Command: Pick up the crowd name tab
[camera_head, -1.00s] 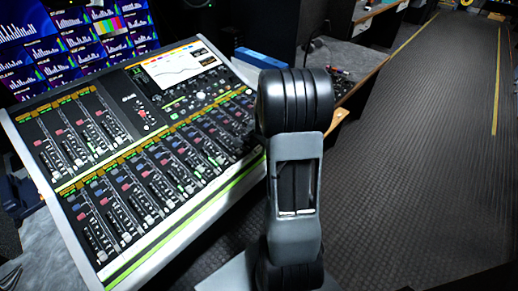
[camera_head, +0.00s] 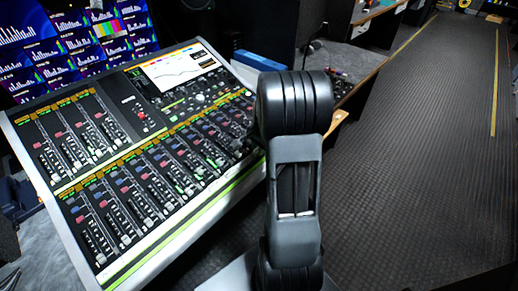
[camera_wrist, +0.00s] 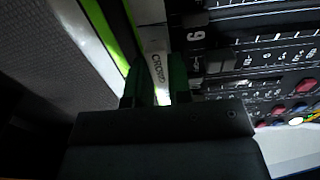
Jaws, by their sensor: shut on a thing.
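The crowd name tab (camera_wrist: 157,67) is a small white strip with dark lettering reading CROWD, seen in the wrist view. My gripper (camera_wrist: 161,88) has its two dark green fingertips on either side of the tab's lower end and is shut on it. The tab lies by the front edge of the mixing console (camera_head: 130,165), beside its green stripe. I cannot tell whether it touches the console surface. In the head view my arm hides the gripper and the tab.
Console faders, a numbered strip and coloured knobs (camera_wrist: 304,112) are close to the right of my gripper in the wrist view. A wall of screens (camera_head: 75,40) stands behind the console. A blue box (camera_head: 262,60) lies beyond it. The floor aisle (camera_head: 430,150) at the right is clear.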

